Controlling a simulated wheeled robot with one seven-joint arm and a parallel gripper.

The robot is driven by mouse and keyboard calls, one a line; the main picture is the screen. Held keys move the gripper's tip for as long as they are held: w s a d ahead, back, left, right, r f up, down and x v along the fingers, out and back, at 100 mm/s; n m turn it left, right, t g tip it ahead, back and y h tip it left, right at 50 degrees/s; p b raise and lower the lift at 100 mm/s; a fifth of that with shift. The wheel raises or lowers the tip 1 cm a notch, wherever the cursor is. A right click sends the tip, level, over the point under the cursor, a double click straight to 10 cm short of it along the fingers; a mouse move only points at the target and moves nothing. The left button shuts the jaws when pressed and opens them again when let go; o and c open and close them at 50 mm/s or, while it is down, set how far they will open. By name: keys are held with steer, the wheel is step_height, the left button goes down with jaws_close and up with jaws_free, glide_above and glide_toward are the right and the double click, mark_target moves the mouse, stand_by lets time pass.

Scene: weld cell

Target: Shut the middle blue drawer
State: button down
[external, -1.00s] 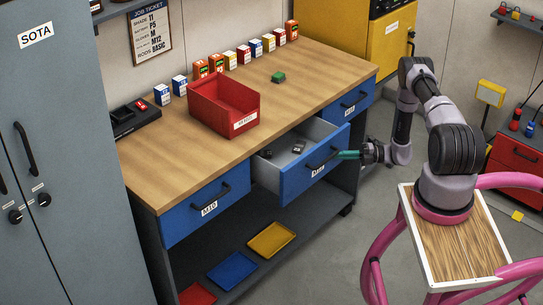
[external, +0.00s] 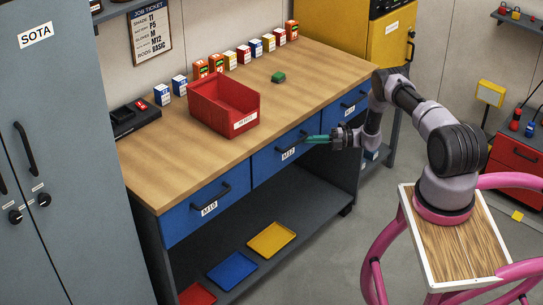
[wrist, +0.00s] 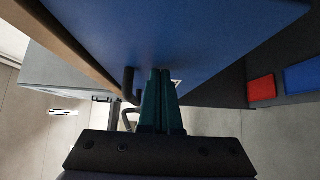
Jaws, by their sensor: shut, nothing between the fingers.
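The middle blue drawer (external: 285,153) is flush with the workbench front, in line with the drawers on either side. Its black handle (external: 300,143) and a white label show on the front. My gripper (external: 312,139) is shut and empty, its green fingertips at the drawer front by the handle. In the wrist view the shut fingers (wrist: 158,80) point at the blue drawer front (wrist: 190,35), with a black handle (wrist: 129,85) just to their left. Whether the fingertips touch the front I cannot tell.
The left blue drawer (external: 207,205) and right blue drawer (external: 350,106) are shut. A red bin (external: 225,105) and a small green object (external: 278,77) sit on the wooden worktop (external: 170,160). Coloured trays lie on the lower shelf (external: 315,210). Floor in front of the bench is clear.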

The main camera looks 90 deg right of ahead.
steer(key=shift+w+d+r, duration=0.2)
steer(key=shift+w, duration=0.05)
steer(key=s+a, duration=0.3)
steer(key=s, duration=1)
steer(key=shift+s+f, duration=0.2)
